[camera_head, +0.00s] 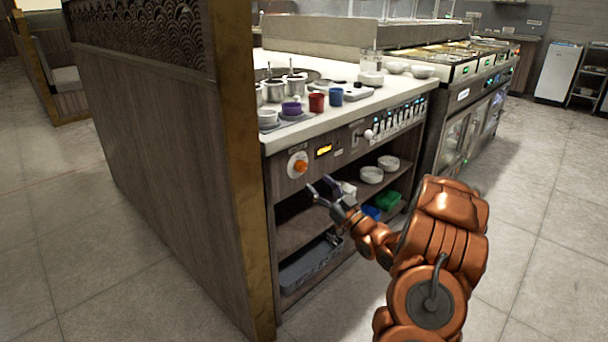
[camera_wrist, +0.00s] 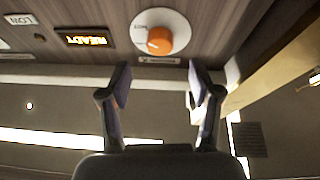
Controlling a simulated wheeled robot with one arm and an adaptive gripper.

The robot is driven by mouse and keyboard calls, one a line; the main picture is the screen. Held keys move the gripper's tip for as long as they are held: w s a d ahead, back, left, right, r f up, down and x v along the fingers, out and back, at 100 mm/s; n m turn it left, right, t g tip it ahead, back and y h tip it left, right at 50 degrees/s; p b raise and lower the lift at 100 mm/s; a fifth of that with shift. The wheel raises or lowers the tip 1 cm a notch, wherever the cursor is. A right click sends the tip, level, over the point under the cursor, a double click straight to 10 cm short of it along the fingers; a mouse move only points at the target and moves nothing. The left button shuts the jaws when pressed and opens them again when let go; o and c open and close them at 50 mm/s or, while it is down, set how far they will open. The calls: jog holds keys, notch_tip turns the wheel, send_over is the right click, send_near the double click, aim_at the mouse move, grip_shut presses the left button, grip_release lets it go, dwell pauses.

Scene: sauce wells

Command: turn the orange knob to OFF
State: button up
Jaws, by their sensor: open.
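The orange knob (camera_head: 300,166) sits on a round white plate (camera_head: 293,172) on the front panel of the counter, at its left end. In the wrist view the knob (camera_wrist: 160,40) is upside down with its white plate around it. My gripper (camera_head: 318,185) is open and empty, in front of the panel and a little below and right of the knob. In the wrist view its two fingertips (camera_wrist: 158,78) are spread apart below the knob and do not visibly touch it.
A lit display (camera_head: 323,151) is right of the knob; it reads READY upside down in the wrist view. A wooden partition (camera_head: 165,150) stands close on the left. Below is an open shelf with a grey bin (camera_head: 308,264).

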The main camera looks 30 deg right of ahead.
aim_at(303, 169)
jog(key=shift+b+x, duration=0.65)
jog(key=shift+x, duration=2.7)
jog(key=shift+c, duration=0.3)
jog(key=c, duration=1.1)
